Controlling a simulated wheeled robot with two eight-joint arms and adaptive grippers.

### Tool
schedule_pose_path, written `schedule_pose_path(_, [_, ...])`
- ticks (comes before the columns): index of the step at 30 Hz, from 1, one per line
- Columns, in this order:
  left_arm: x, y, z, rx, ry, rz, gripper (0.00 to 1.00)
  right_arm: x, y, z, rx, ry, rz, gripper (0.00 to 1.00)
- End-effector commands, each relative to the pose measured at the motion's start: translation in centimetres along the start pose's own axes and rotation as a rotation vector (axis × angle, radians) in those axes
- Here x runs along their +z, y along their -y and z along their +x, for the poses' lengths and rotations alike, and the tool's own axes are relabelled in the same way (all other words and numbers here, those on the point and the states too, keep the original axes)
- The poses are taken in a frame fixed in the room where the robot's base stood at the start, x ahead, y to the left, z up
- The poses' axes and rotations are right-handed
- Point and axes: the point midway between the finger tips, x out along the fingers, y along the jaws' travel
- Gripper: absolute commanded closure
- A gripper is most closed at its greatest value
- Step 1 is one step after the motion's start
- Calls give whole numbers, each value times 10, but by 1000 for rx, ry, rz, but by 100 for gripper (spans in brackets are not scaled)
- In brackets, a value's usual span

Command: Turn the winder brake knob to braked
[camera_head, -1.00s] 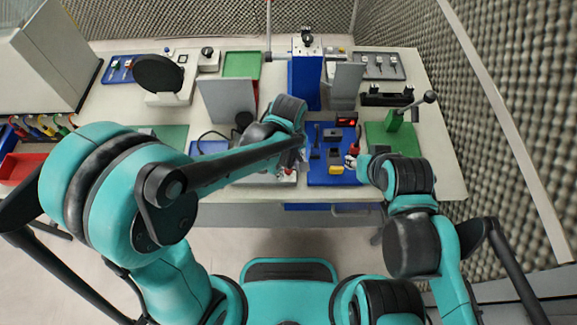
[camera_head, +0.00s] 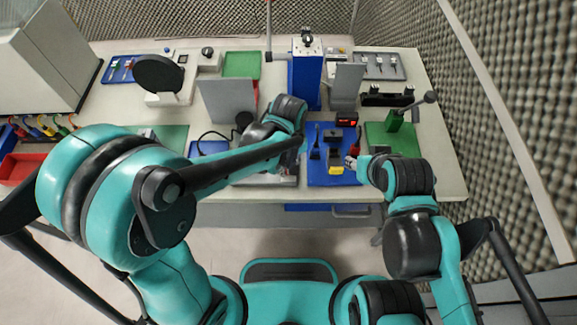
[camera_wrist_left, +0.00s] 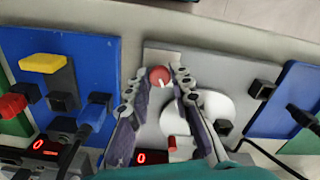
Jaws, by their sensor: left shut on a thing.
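The red brake knob (camera_wrist_left: 159,75) with a pale pointer mark sits on the grey winder plate (camera_wrist_left: 188,60) in the left wrist view. My left gripper (camera_wrist_left: 160,71) has its two fingertips on either side of the knob and is shut on it. The winder's white disc (camera_wrist_left: 208,108) lies just behind the right finger. In the head view my left forearm hides the knob and most of the winder. My right gripper (camera_head: 352,163) is small, over the right edge of the blue board; its jaws are too unclear to read.
The blue board (camera_head: 318,178) with a yellow block (camera_head: 335,169) and several dark parts lies right of the winder. A lit red display (camera_wrist_left: 141,158) is close below the left fingers. A grey upright panel (camera_head: 228,107) stands behind my left arm.

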Motion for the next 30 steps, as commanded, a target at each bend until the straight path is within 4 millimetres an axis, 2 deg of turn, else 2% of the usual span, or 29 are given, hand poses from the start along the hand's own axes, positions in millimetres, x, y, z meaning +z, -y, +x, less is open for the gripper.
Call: schedule_pose_path(30, [0,0,0,0,0,956,100,3,0,4,0,0,0,60])
